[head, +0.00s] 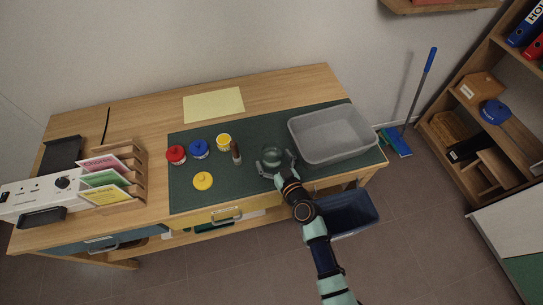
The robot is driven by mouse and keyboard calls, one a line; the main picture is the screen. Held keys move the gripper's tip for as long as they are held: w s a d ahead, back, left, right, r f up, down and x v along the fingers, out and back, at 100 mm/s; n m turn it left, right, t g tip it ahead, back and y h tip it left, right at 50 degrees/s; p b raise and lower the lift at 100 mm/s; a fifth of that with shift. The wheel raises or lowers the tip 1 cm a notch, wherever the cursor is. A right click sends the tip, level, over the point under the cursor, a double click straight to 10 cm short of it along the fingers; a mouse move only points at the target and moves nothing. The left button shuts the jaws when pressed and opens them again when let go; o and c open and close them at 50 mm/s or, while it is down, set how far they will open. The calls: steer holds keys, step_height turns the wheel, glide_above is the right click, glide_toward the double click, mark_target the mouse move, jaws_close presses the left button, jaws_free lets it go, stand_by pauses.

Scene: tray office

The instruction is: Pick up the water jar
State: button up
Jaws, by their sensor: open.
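The water jar (270,154) looks like a small, dark greenish glass jar standing on the dark green mat (240,176), just left of the grey bin. My gripper (275,162) is open at the jar, with one finger on its left side and one on its right. I cannot tell whether the fingers touch the glass. The near lower part of the jar is partly hidden by my gripper.
A grey plastic bin (330,153) stands close on the right. Red (176,153), blue (199,148) and yellow (223,141) paint pots, a dark upright object (236,153) and a yellow lid-like item (203,181) are left.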

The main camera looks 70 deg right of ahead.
steer(key=shift+f, duration=0.1)
steer(key=shift+c, duration=0.7)
steer(key=c, duration=1.3)
steer(key=shift+c, duration=0.5)
steer(key=shift+r, duration=0.25)
